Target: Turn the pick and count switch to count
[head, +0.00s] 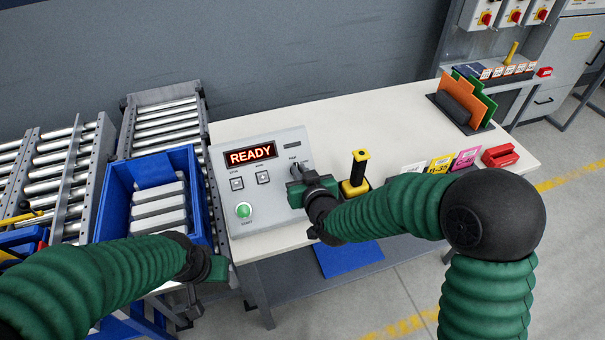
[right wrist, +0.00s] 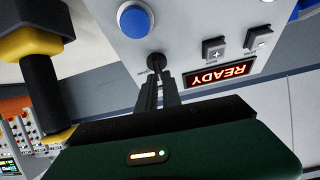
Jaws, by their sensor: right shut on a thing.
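The light grey control box (head: 262,165) stands on the bench with a display reading READY (head: 250,155). Its black pick and count switch (head: 295,168) is on the right part of the panel, partly hidden by my gripper. In the right wrist view the switch knob (right wrist: 156,62) sits at the tips of my right gripper (right wrist: 157,82), which is shut on it. The right gripper (head: 300,181) also shows in the head view. The switch's labels are too small to read. My left gripper (head: 205,280) hangs by the bench's front edge; its jaws do not show clearly.
The panel also has two square buttons, a green start button (head: 244,210) and a blue button (right wrist: 135,20). A yellow and black handled tool (head: 357,172) stands right of the box. A blue crate (head: 150,174) with grey packs is at left, by roller conveyors (head: 165,118).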

